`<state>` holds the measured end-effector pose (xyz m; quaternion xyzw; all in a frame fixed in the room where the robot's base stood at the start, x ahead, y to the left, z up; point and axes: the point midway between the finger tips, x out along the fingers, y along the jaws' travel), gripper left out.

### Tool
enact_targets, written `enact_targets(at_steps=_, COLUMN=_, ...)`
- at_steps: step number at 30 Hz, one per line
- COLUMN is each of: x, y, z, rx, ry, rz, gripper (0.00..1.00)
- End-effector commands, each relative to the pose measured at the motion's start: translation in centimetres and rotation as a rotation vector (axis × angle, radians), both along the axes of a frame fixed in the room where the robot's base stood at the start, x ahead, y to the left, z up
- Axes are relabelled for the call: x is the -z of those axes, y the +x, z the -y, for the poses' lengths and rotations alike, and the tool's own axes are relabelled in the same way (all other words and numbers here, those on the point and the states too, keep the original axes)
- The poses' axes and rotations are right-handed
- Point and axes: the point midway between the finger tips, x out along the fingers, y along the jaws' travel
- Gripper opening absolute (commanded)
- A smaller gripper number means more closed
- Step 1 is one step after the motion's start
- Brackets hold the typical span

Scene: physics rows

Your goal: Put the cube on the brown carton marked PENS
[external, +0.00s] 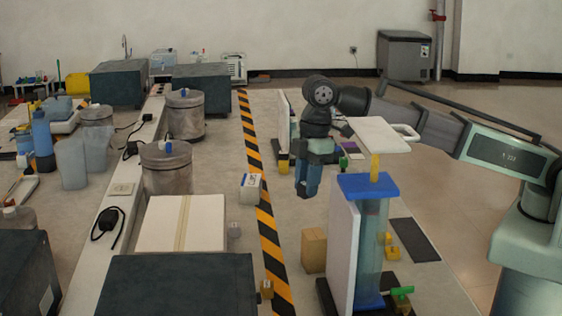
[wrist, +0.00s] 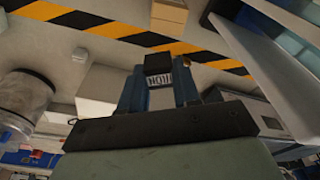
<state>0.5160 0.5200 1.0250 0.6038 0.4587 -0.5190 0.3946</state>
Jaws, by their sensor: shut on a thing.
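My gripper (external: 307,190) hangs pointing down above the table in the external view, left of the tall blue-topped stand. In the wrist view, its two blue fingers (wrist: 159,75) are closed on a small dark cube (wrist: 158,63) with a pale lettered face. In the external view the cube cannot be made out between the fingers. A brown carton (external: 313,250) stands on the table below the gripper, beside the stand's white panel. A tan carton (wrist: 168,15) shows at the top of the wrist view, apart from the cube. I cannot read PENS on either.
A tall stand with a blue top (external: 368,186) and white panel is close on the right. A white box with blue lettering (external: 250,188) lies by the striped tape (external: 262,215). Metal canisters (external: 167,168) and a large pale box (external: 181,223) are at left.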

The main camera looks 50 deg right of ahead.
Motion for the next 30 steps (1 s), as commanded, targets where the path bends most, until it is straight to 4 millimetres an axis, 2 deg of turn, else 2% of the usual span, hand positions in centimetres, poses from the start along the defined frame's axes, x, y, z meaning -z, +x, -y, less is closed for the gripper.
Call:
enact_targets(at_steps=2, x=-0.7, y=-1.3, z=-0.8, rx=-0.012, ry=0.0, rz=0.001, gripper=0.0)
enact_targets(at_steps=4, x=-1.5, y=-1.7, z=-0.4, rx=0.013, ry=0.001, rz=0.001, gripper=0.0)
enact_targets(at_steps=12, x=-0.8, y=-2.3, z=0.6, rx=0.116, ry=0.0, rz=0.0, gripper=0.0)
enact_targets(at_steps=17, x=0.9, y=-2.3, z=0.6, rx=0.122, ry=-0.001, rz=-0.001, gripper=0.0)
enact_targets(at_steps=24, x=4.5, y=-2.3, z=0.7, rx=0.122, ry=-0.002, rz=-0.001, gripper=0.0)
enact_targets(at_steps=30, x=5.6, y=-2.2, z=0.6, rx=0.121, ry=0.0, rz=0.0, gripper=0.0)
